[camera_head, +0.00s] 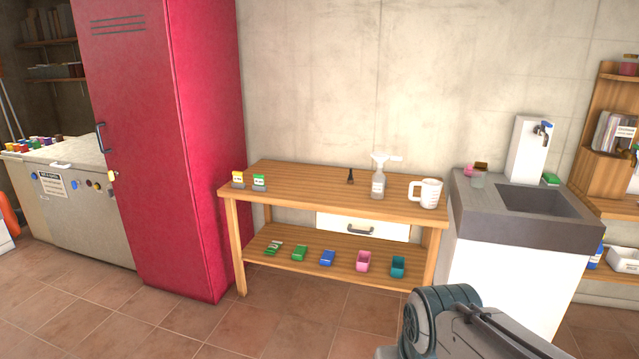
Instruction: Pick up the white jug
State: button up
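The white jug (430,194) stands upright on the right end of the wooden table (307,185), near its front right corner. Its handle points left. My arm shows at the bottom right, in front of the table and lower than the jug. My gripper is not visible, so I cannot see whether it is open or shut. Nothing touches the jug.
A white spray bottle (378,180) and a small dark item (350,176) stand left of the jug. Two small packets stand at the table's left end. A sink (535,205) adjoins on the right, a red locker (160,140) on the left. Floor in front is clear.

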aim_at(430, 190)
jog(key=u, duration=0.05)
jog(key=i, duration=1.7)
jog(key=z, duration=0.4)
jog(key=i, duration=1.6)
jog(key=z, duration=0.4)
